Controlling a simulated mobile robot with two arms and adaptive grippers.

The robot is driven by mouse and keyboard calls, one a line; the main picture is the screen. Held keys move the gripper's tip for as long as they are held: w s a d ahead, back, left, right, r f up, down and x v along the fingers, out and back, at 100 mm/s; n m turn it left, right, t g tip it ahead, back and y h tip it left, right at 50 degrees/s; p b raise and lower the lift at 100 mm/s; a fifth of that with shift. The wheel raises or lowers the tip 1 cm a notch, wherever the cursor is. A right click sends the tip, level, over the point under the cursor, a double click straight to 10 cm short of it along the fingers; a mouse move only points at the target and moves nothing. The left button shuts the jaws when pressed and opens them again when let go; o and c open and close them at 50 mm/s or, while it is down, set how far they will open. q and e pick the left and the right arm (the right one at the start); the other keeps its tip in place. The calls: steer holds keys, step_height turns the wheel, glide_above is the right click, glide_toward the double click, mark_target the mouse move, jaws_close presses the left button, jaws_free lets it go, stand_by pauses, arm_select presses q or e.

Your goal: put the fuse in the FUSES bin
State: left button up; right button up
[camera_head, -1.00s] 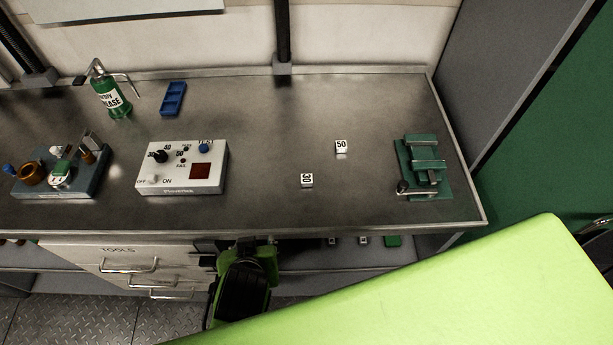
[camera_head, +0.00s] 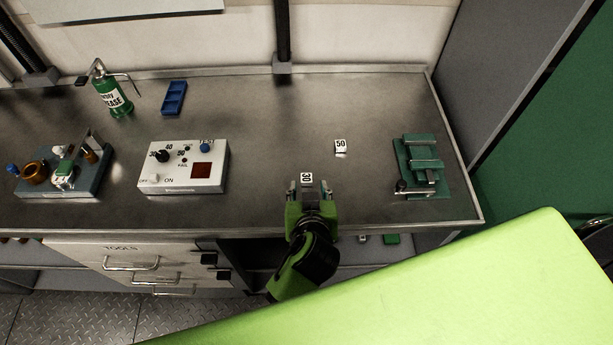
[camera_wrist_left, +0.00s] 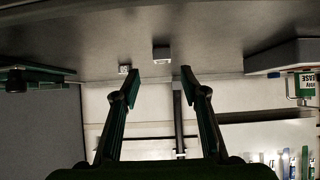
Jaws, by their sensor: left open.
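A small white block marked 30 (camera_head: 307,177) stands near the bench's front edge, and a like block marked 50 (camera_head: 340,145) stands behind it to the right. They look like the fuses, but I cannot be sure. My left gripper (camera_head: 307,189) is open and empty, its fingers pointing at the 30 block from the front. I see no legible FUSES label. My right gripper is out of view.
A white tester box (camera_head: 184,168) and a blue tray (camera_head: 173,98) are left on the metal bench (camera_head: 260,130). A green fixture (camera_head: 422,168) stands right. A green grease can (camera_head: 110,95) is at back left. Drawers marked TOOLS (camera_head: 120,248) are below the bench.

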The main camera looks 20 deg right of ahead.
mark_target(307, 179)
arm_select(q)
steer(key=shift+w+f, duration=0.3)
steer(key=shift+w, duration=0.1)
steer(key=shift+w+d+f+p, duration=0.1)
steer(key=shift+w+f+p, duration=0.1)
steer(key=shift+w+p, duration=0.25)
steer(key=p+x, duration=0.1)
steer(key=x, duration=0.2)
steer(key=shift+f, duration=0.1)
steer(key=shift+w+f, duration=0.35)
steer(key=shift+w, duration=0.05)
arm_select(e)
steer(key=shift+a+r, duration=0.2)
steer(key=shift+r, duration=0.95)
arm_select(q)
jaws_close()
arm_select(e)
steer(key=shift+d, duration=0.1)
